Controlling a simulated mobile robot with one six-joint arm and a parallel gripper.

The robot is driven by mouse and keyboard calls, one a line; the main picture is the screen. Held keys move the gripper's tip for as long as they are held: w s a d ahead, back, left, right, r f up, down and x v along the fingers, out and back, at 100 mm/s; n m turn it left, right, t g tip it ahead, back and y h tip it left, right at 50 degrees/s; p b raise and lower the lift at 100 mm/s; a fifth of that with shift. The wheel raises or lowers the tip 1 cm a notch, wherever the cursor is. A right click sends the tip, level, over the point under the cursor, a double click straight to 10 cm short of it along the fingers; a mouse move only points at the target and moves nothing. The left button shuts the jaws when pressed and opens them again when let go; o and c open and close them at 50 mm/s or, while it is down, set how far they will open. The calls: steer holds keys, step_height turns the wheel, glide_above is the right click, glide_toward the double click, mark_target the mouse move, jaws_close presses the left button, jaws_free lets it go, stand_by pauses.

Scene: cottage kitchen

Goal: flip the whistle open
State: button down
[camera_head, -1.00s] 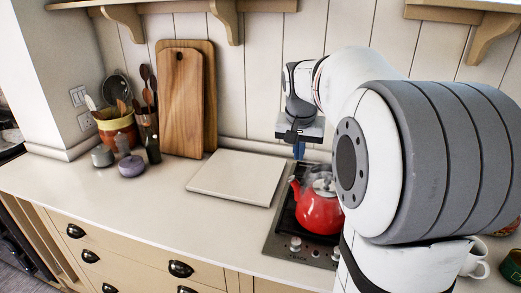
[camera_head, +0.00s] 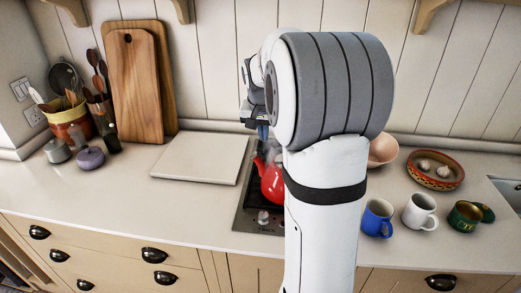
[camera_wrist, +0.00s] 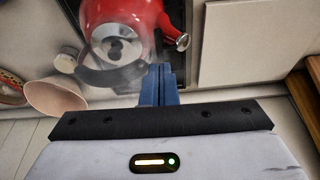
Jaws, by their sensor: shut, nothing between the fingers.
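The red kettle (camera_head: 271,184) stands on the hob, its right side hidden behind my arm in the head view. The wrist view shows the kettle (camera_wrist: 152,14) from above, with a steel lid and a dark handle (camera_wrist: 112,77). Its spout points right there and ends in a small grey whistle cap (camera_wrist: 182,42); I cannot tell if the cap is open or shut. My gripper (camera_head: 263,132) is above the kettle near the spout, its blue fingers together and empty. In the wrist view the fingertips (camera_wrist: 160,70) appear below the whistle, apart from it.
A pale board (camera_head: 200,158) lies left of the hob (camera_head: 242,212). Wooden boards (camera_head: 135,85) lean on the wall. Steam rises near the kettle.

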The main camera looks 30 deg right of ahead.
mark_target(264, 157)
steer(key=x, duration=0.2)
steer(key=p+x, duration=0.1)
steer(key=x, duration=0.1)
steer(key=s+x, duration=0.1)
steer(key=x, duration=0.2)
steer(key=shift+a+f, duration=0.15)
steer(key=shift+a, duration=0.15)
